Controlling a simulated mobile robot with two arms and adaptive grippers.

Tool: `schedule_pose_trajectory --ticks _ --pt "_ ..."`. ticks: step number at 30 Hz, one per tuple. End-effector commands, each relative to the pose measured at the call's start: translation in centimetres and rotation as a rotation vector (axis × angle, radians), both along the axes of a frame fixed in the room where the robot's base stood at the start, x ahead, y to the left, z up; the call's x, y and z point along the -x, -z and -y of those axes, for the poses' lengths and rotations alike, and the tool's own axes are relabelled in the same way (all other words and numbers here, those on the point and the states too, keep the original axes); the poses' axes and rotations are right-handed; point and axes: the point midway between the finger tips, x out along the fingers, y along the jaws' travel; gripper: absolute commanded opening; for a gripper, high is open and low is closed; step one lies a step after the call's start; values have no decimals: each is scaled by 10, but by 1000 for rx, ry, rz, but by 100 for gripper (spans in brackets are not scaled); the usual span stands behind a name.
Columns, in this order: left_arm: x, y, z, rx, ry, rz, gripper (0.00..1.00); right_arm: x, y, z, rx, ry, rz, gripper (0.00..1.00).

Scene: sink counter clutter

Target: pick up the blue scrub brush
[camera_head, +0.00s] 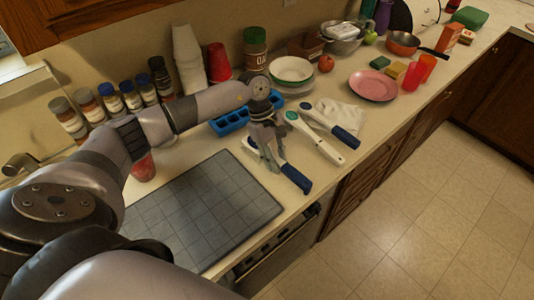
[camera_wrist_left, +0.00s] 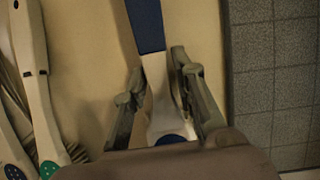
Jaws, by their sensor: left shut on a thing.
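The blue scrub brush has a dark blue handle end (camera_head: 296,179), a white neck and a blue oval on its head. It lies at the counter's front edge beside the grey mat in the head view. My left gripper (camera_head: 271,158) comes down over its neck. In the left wrist view the brush (camera_wrist_left: 158,78) runs between the two fingers of my left gripper (camera_wrist_left: 160,82), which is shut on its white neck. Its head is partly hidden by the gripper. I cannot tell whether the brush is clear of the counter. My right gripper is not in view.
A white brush with a green oval (camera_head: 316,136) and another blue-handled brush (camera_head: 344,136) lie just right. A grey gridded mat (camera_head: 205,212) is at left, a blue tray (camera_head: 230,121) behind. A pink plate (camera_head: 373,86) and red cups (camera_head: 420,70) stand farther right.

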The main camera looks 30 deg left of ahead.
Motion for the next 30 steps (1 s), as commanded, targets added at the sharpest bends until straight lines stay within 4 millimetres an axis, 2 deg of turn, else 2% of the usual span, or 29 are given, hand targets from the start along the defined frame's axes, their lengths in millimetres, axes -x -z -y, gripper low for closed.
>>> schedule_pose_trajectory --ticks 11,17,23,30 --pt "0 -2 0 0 0 1 0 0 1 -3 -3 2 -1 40" --pt "-1 -16 0 1 0 4 0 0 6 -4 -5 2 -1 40" --pt "-2 -53 0 0 1 9 0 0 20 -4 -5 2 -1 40" --pt "-1 -115 0 0 1 9 0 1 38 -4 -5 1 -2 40"
